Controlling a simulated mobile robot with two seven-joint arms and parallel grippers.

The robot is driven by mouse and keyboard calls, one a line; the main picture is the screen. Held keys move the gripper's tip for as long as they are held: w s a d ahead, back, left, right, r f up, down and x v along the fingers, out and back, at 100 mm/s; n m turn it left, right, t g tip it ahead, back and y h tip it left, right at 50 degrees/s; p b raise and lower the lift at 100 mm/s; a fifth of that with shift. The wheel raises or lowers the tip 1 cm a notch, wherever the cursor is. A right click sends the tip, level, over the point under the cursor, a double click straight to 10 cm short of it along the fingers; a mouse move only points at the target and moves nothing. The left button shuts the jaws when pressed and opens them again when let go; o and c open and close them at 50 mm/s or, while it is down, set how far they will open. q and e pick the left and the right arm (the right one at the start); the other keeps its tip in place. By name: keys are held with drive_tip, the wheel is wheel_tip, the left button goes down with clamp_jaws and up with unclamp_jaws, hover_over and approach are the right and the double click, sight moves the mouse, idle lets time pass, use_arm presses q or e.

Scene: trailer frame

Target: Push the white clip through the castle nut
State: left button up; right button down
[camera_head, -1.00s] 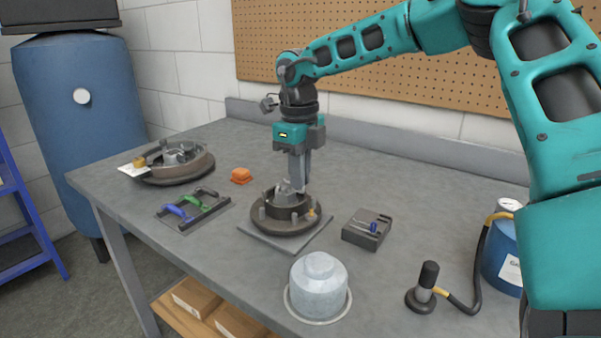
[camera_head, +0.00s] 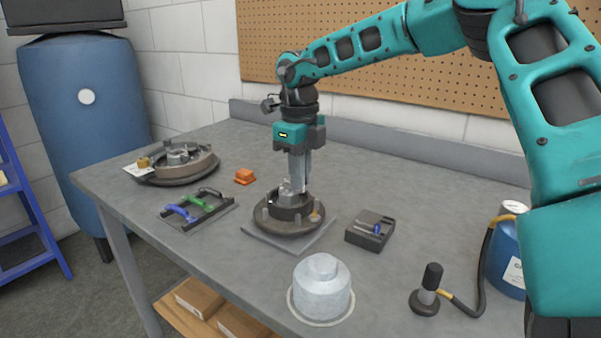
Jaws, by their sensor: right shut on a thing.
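A round dark hub (camera_head: 290,228) with several studs stands on a grey square plate in the middle of the bench. My right gripper (camera_head: 297,187) points straight down over the hub's centre, its fingers shut on a small pale thing that fits the white clip but is too small to be sure. The fingers and the hub's raised middle hide the castle nut, so I cannot tell how the clip sits to it. A tiny white spot shows at the hub's left rim. My left gripper is not in view.
A silver cap (camera_head: 322,290) stands in front. A dark tray (camera_head: 369,243) and a gauge-fitted blue canister (camera_head: 506,262) are to the right.

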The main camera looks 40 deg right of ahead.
drive_tip(key=shift+w, duration=0.25)
idle(0.4)
drive_tip(key=shift+a, duration=0.1)
drive_tip(key=c, duration=1.2)
unclamp_jaws()
drive_tip(key=o, duration=0.4)
drive_tip(key=shift+r, duration=0.1)
drive_tip(key=shift+r+p, duration=1.5)
drive_tip(key=shift+r, duration=0.75)
wheel_tip(320, 180, up, 2)
drive_tip(key=shift+r+p, duration=0.2)
drive_tip(key=shift+p, duration=0.6)
